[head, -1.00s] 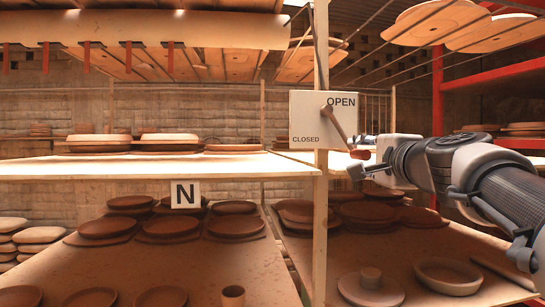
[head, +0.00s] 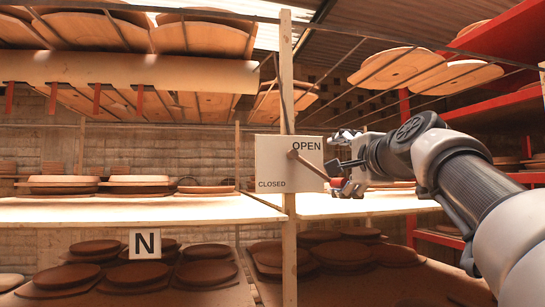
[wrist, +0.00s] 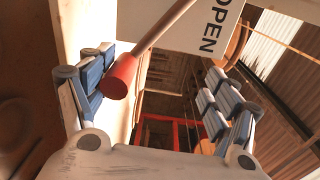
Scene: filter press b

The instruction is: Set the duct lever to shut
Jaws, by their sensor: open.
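The duct lever (head: 308,164) is a thin rod pivoted on a white plate (head: 268,172). The plate reads OPEN at upper right and CLOSED at lower left. In the head view the rod slants down to the right from its pivot, below the word OPEN. In the wrist view its red cylindrical knob (wrist: 120,77) lies between the spread fingers, close to the left finger. My gripper (head: 345,163) is at the lever's outer end, right of the plate. It also shows in the wrist view (wrist: 158,88), open with blue-grey finger pads. Contact with the knob cannot be told.
A wooden post (head: 288,80) stands by the plate. Bright shelves (head: 120,210) with stacked clay discs lie behind, with more discs below. An N sign (head: 146,243) hangs at lower left. Wire racks (head: 370,60) overhead and red shelving (head: 510,105) stand on the right.

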